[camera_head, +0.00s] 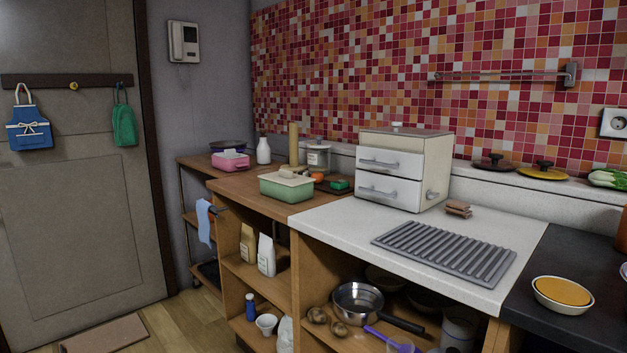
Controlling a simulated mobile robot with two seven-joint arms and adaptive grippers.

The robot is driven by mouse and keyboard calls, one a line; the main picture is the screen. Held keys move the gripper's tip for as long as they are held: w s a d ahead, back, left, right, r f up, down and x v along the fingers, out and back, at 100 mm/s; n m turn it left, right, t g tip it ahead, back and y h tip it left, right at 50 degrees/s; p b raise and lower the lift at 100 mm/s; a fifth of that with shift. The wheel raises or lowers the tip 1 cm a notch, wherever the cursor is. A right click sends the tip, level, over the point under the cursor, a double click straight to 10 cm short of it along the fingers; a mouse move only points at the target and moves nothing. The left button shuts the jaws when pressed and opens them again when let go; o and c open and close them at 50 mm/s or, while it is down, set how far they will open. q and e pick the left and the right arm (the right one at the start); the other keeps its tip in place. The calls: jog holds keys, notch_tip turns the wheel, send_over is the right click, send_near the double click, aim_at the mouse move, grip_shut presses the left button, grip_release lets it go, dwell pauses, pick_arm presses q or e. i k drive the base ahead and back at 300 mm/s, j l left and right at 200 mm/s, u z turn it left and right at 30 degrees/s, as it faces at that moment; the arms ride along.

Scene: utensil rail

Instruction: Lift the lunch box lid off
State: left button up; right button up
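A green box (286,191) with a cream lid (287,178) stands near the front edge of the wooden counter, left of the white worktop. It looks like the lunch box, and the lid sits on top of it. A smaller pink container (230,161) stands further back on the left; I cannot tell whether it has a separate lid. Neither of my grippers is in view.
Beside the green box are a dark board (328,184) with food, a glass jar (318,157) and a wooden cylinder (293,145). A white drawer cabinet (403,169) stands to the right. A grooved drainer (445,250) lies on the white worktop (340,220).

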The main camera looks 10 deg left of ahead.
aim_at(285, 178)
jog(key=i+j+z, duration=0.1)
jog(key=z, duration=0.3)
jog(key=j+z, duration=0.3)
jog(key=z, duration=0.15)
jog(key=j+z, duration=0.2)
jog(key=z, duration=0.2)
jog(key=j+z, duration=0.25)
jog(key=j, duration=0.3)
jog(key=k+j+z, duration=0.15)
jog(key=j+z, duration=0.15)
jog(key=j, duration=0.3)
